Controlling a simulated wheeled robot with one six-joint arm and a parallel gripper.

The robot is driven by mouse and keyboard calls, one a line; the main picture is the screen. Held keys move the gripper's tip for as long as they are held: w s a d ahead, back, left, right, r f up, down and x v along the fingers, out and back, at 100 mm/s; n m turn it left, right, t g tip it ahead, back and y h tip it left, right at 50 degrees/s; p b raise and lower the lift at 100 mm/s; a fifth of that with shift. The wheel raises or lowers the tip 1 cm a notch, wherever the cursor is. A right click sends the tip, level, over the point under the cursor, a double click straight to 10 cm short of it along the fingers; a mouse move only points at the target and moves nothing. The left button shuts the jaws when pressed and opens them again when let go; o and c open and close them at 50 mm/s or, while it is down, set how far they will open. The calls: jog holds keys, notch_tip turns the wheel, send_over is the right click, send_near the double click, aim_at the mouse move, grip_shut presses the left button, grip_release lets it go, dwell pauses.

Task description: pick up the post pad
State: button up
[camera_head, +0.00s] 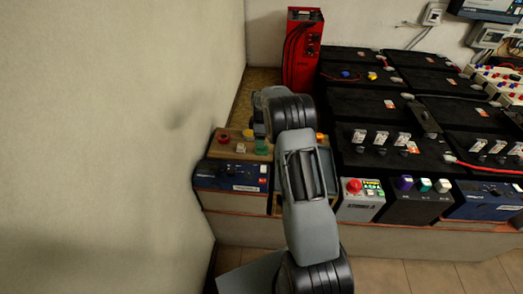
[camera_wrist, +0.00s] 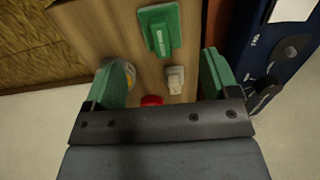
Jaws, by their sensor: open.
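A wooden board (camera_wrist: 190,20) holds several small items in the wrist view. A green block (camera_wrist: 160,30) lies beyond the fingertips, a pale grey block (camera_wrist: 174,80) sits between the fingers, and a red round piece (camera_wrist: 152,100) is partly hidden by my gripper body. A yellow and grey round piece (camera_wrist: 129,72) is close beside the left finger. I cannot tell which is the post pad. My gripper (camera_wrist: 162,60) is open over the board, its green fingers apart with nothing held. In the head view a red piece (camera_head: 222,138) shows on the board.
A blue box (camera_head: 230,176) stands in front of the board, close to the left wall (camera_head: 120,140). A red unit (camera_head: 301,50) stands behind. Black batteries (camera_head: 365,105) and a grey switch box with a red button (camera_head: 354,186) lie to the right.

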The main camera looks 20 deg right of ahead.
jog(key=shift+a+f, duration=0.15)
jog(key=shift+f, duration=2.85)
jog(key=c, duration=1)
jog(key=shift+r, duration=0.15)
jog(key=shift+r, duration=0.55)
jog(key=shift+s+d+r, duration=0.45)
jog(key=shift+s+r, duration=1.5)
jog(key=shift+s, duration=0.35)
jog(key=shift+s+d+r, duration=0.45)
jog(key=shift+s+r, duration=1.5)
jog(key=shift+s, duration=0.4)
jog(key=shift+s+d+r, duration=0.45)
jog(key=shift+s+r, duration=1.5)
jog(key=shift+s, duration=0.35)
